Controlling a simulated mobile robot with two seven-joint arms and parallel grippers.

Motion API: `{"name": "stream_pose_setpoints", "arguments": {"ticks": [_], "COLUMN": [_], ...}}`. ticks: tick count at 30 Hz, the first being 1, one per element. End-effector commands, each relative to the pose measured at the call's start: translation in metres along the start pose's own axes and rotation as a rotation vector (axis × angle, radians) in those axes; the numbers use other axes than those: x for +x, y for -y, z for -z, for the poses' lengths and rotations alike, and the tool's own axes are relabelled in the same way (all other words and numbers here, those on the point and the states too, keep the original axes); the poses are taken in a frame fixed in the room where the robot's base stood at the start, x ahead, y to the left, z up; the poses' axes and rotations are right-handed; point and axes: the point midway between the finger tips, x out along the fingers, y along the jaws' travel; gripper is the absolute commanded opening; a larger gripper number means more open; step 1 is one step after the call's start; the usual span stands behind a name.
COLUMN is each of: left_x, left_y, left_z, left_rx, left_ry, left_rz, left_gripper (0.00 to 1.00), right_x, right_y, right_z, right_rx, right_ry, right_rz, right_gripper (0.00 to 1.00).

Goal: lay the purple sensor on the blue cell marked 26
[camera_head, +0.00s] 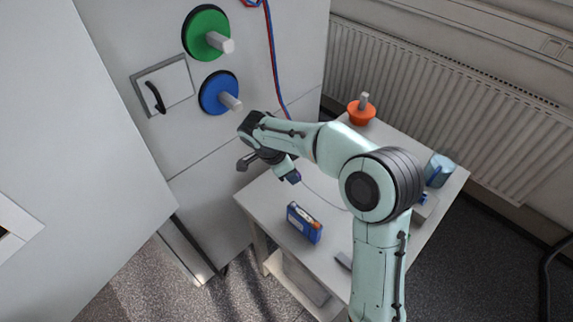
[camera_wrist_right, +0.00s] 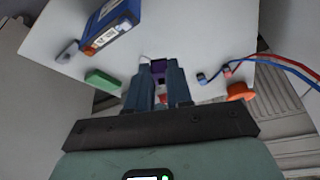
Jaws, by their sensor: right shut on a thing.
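My right gripper (camera_head: 291,178) hangs over the white table, up and left of the blue cell in the head view. In the right wrist view the gripper (camera_wrist_right: 158,82) is shut on the purple sensor (camera_wrist_right: 158,67), which shows between its fingertips. The blue cell (camera_head: 298,226) is a box with an orange and white top, on the table and apart from the gripper. It also shows in the right wrist view (camera_wrist_right: 122,12) at the upper left. My left gripper is not in view.
The white table (camera_head: 318,260) also bears an orange knob-like piece (camera_head: 361,112) and a blue cylinder (camera_head: 438,170). In the right wrist view a green block (camera_wrist_right: 102,79) lies left of the gripper. Red and blue cables (camera_wrist_right: 275,62) lie right. A cabinet with green (camera_head: 203,31) and blue discs stands left.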

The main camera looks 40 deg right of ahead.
Motion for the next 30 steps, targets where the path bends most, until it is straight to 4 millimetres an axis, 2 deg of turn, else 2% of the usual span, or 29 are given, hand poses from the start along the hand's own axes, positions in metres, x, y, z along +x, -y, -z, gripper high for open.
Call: {"name": "stream_pose_setpoints", "arguments": {"ticks": [9, 15, 21, 30], "left_x": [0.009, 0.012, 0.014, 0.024], "left_y": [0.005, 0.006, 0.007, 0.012], "left_z": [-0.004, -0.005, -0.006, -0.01], "left_rx": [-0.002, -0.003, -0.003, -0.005], "left_ry": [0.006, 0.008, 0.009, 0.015], "left_rz": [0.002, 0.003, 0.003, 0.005], "left_gripper": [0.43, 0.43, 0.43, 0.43], "right_x": [0.004, 0.004, 0.003, 0.014], "right_y": [-0.038, -0.056, -0.064, -0.066], "right_z": [0.002, 0.004, 0.004, 0.0], "right_rx": [0.628, 0.939, 1.078, 1.094], "right_ry": [0.001, 0.002, 0.003, 0.001], "right_rz": [-0.263, -0.392, -0.448, -0.455], "right_gripper": [0.0, 0.0, 0.0, 0.0]}}
